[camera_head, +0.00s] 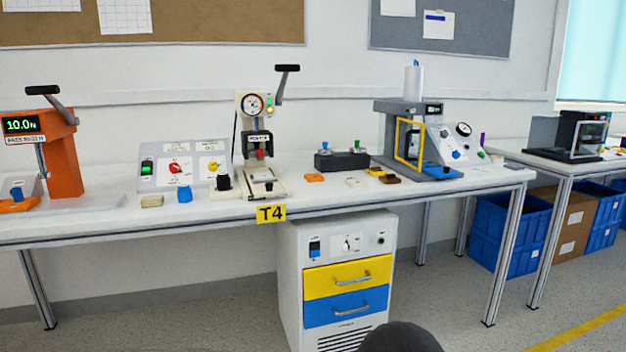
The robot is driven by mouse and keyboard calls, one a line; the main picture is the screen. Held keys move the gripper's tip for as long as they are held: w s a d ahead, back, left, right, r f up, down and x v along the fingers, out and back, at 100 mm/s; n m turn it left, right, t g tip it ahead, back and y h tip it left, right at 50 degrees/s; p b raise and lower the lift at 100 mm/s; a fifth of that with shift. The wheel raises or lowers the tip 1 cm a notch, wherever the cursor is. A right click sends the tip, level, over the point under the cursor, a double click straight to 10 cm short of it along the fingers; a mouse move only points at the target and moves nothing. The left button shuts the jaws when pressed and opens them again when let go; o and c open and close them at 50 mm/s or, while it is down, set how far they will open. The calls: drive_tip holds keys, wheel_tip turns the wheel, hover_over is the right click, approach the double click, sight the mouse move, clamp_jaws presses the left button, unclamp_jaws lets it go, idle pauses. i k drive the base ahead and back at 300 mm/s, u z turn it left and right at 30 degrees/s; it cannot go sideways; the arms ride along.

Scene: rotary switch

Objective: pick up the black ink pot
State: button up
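A small black pot (224,183), which looks like the black ink pot, stands on the white workbench (330,202). It is just left of the white hand press (262,178), close to its base. It is too small to make out its details. A similar blue pot (185,194) stands to its left, nearer the front edge. My gripper is not in view. A dark rounded shape at the bottom edge may be part of my own body.
A switch panel (150,170) stands behind the pots, with a beige block (152,201) in front. An orange press (62,155) stands far left. A black block with knobs (342,160) and a yellow-framed machine (408,145) are right. A drawer cabinet (290,290) stands under the bench.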

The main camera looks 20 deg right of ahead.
sight(223, 180)
drive_tip(key=k, duration=0.65)
drive_tip(key=z, duration=0.55)
drive_tip(key=i, duration=1.3)
drive_tip(key=u, duration=0.4)
